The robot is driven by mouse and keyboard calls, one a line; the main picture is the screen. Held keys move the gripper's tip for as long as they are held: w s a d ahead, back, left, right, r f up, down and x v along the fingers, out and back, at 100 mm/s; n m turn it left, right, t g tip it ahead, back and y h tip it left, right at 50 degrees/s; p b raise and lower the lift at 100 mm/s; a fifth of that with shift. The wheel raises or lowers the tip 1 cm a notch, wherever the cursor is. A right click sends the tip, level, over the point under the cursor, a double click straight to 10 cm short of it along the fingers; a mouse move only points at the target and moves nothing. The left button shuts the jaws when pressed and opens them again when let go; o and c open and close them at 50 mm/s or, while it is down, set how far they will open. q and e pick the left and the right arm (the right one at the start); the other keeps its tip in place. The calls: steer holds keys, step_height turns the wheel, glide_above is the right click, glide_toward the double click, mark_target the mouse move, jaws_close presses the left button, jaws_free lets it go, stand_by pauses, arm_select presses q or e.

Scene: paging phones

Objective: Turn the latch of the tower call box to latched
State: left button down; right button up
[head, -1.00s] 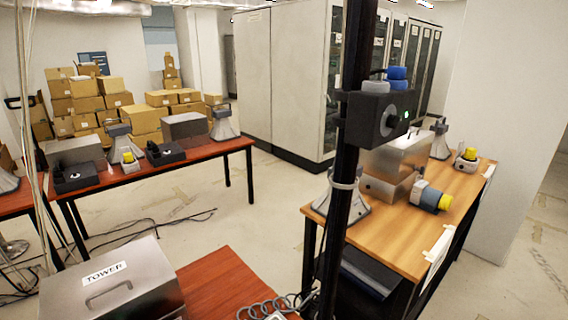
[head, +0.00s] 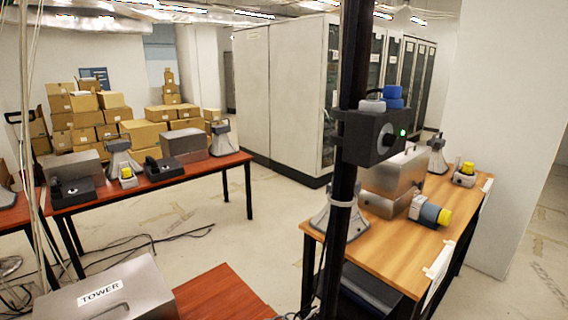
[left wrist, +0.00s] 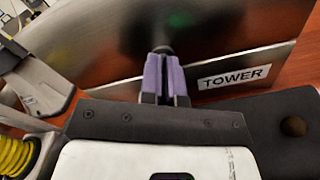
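The tower call box (head: 130,285) is a grey metal box with a white TOWER label, at the bottom left of the head view, partly cut off. In the left wrist view its shiny metal face (left wrist: 215,40) fills the upper part, with the TOWER label to the right of my fingers. My left gripper (left wrist: 163,58) has its purple fingers close together, pointing at this face. A small dark rounded piece shows at the fingertips; I cannot tell whether it is the latch or whether the fingers hold it. My right gripper is in neither view.
The box stands by a red-brown tabletop (head: 225,293). A dark post (head: 340,215) rises in front, carrying a black unit (head: 375,135) with a green light. A wooden table (head: 410,250) with devices stands right, another red table (head: 215,168) behind left. Floor lies between.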

arm_select(q)
steer(key=shift+a+r, duration=0.25)
steer(key=shift+a, duration=0.15)
steer(key=shift+s+d+r+p, duration=0.35)
steer(key=shift+r+p, duration=0.3)
steer(key=shift+p, duration=0.1)
steer(key=shift+f+p+v, duration=0.15)
steer(key=shift+p+v, duration=0.1)
steer(key=shift+v, duration=0.9)
steer(key=shift+f+p+v, duration=0.1)
steer(key=shift+p+v, duration=0.1)
steer(key=shift+v, duration=0.95)
steer(key=shift+w+d, duration=0.1)
steer(key=shift+d, duration=0.05)
